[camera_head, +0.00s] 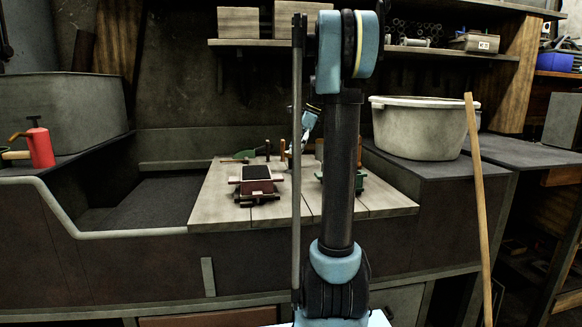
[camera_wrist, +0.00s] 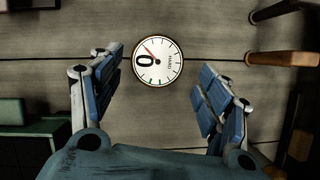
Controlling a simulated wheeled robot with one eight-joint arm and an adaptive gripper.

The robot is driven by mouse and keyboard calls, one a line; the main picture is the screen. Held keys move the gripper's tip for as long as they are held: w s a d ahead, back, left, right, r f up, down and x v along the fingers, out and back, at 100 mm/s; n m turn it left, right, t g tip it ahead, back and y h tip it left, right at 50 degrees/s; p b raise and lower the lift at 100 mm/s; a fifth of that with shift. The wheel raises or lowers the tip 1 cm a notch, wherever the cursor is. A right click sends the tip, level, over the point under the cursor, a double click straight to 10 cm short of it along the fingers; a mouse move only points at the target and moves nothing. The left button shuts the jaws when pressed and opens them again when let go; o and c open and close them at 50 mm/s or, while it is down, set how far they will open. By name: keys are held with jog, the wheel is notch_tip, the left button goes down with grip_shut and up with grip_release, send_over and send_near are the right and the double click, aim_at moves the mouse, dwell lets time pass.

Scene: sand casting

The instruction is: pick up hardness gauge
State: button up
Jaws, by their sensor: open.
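The hardness gauge (camera_wrist: 157,61) shows in the wrist view as a round white dial with a red needle, lying face up on the wooden board (camera_wrist: 200,20). My gripper (camera_wrist: 168,80) is open, with one blue-padded finger to the left of the dial and one to the right and lower. The dial is between and slightly beyond the fingertips, nearer the left one. Nothing is held. In the head view my arm hides the gauge and most of the gripper.
A green block-like thing (camera_wrist: 25,140) stands left of my gripper. Wooden-handled tools (camera_wrist: 297,58) lie at the right. In the head view, a dark red moulding box (camera_head: 256,184) sits on the board and a large pale tub (camera_head: 424,128) stands to the right.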

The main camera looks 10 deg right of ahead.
aim_at(291, 158)
jog(key=shift+x, duration=2.3)
jog(key=shift+s+a, duration=0.15)
jog(key=shift+s, duration=0.05)
jog(key=shift+c, duration=0.6)
jog(key=c, duration=1.3)
jog(key=shift+c, duration=0.5)
